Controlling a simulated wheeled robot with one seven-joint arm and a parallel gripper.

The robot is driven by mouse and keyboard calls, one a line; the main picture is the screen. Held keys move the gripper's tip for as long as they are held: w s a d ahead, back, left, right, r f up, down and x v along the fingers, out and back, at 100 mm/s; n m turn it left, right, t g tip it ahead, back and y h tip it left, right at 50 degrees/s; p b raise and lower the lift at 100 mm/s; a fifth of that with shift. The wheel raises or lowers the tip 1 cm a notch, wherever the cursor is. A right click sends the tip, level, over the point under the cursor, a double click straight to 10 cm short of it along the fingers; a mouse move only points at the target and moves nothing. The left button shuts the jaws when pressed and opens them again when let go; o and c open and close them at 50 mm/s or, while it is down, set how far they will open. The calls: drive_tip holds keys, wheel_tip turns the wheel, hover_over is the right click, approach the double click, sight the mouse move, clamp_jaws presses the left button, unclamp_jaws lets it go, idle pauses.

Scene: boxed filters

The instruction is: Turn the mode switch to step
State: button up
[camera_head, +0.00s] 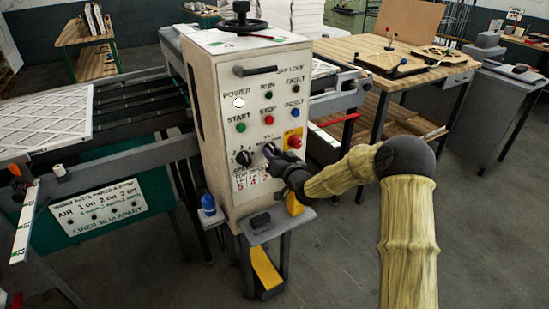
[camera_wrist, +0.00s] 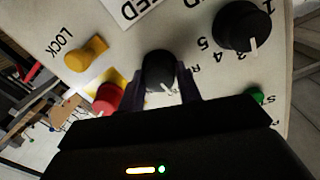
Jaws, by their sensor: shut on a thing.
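The mode switch (camera_head: 269,149) is a dark round knob on the cream control panel, right of a larger numbered dial. It also shows in the wrist view (camera_wrist: 158,68), where a finger of my gripper (camera_wrist: 163,80) lies on each side of it. My gripper (camera_head: 276,160) is shut on this knob in the head view. A white pointer mark shows on the knob's lower edge in the wrist view. The position labels around it are largely hidden by my gripper, so the setting cannot be read.
The numbered dial (camera_wrist: 242,27) is close beside the knob. A red button (camera_wrist: 108,98) and a yellow lock knob (camera_wrist: 86,53) are on its other side. Start (camera_head: 241,127), stop (camera_head: 269,120) and reset (camera_head: 295,113) buttons sit above.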

drive_tip(key=shift+w+r+m, duration=0.1)
drive_tip(key=shift+r+m, duration=0.15)
drive_tip(key=shift+m, duration=0.35)
drive_tip(key=o, duration=1)
drive_tip(key=shift+f, duration=0.1)
drive_tip(key=shift+c, duration=0.2)
